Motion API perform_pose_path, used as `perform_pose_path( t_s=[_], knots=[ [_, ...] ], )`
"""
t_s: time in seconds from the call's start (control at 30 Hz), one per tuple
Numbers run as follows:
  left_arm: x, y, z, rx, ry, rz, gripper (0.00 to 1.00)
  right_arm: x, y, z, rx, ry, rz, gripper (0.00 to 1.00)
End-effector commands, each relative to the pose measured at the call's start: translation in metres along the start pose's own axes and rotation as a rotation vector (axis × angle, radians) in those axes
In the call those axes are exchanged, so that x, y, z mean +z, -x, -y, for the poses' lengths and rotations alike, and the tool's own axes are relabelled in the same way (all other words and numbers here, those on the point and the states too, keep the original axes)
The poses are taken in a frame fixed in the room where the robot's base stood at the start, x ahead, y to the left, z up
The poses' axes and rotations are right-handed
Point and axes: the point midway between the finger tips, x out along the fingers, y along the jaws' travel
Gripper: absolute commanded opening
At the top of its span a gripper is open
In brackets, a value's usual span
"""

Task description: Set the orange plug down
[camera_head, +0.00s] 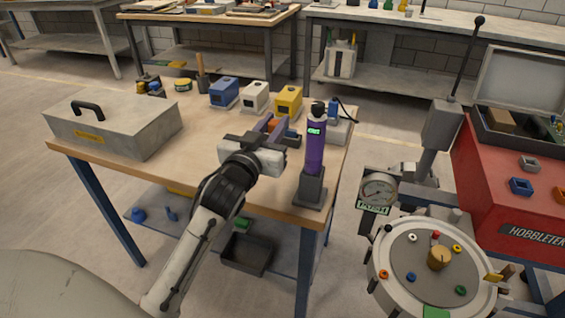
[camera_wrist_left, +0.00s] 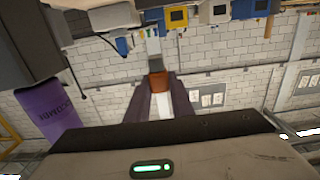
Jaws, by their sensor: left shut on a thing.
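My left gripper (camera_head: 272,128) is over the right part of the wooden table, just left of the purple device. It is shut on the orange plug (camera_head: 273,124), which is mostly hidden by the fingers in the head view. In the left wrist view the orange plug (camera_wrist_left: 158,82) sits between the two fingertips (camera_wrist_left: 159,92) of this gripper, with a pale part beyond it. I cannot tell whether the plug touches anything beneath. My right gripper is not in view.
The purple device (camera_head: 315,155) stands upright in a dark holder at the table's near right corner. Blue (camera_head: 223,92), white (camera_head: 254,97) and yellow (camera_head: 288,101) boxes stand behind the gripper. A grey case (camera_head: 115,128) is at left. Bare tabletop (camera_head: 195,145) lies between.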

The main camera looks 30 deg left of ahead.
Motion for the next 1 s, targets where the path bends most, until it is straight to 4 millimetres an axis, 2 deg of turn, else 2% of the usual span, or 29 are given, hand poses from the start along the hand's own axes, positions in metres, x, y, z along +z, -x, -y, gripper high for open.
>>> perform_pose_path(
  t_s=[0.2,0.47,0.63,0.7,1.0],
  knots=[
    [0.044,-0.001,0.001,-0.003,0.003,0.005,0.0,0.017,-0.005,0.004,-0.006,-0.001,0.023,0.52],
    [0.066,-0.001,0.001,-0.002,0.002,0.002,0.0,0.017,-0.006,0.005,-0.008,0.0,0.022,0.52],
    [0.091,0.0,0.001,-0.002,0.003,0.004,0.0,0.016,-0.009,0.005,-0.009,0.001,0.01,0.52],
    [0.097,0.0,0.001,-0.002,0.001,0.003,0.0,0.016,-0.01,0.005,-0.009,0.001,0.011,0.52],
    [0.098,0.0,0.0,-0.001,0.001,0.0,0.0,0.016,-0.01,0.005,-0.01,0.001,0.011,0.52]
  ],
)
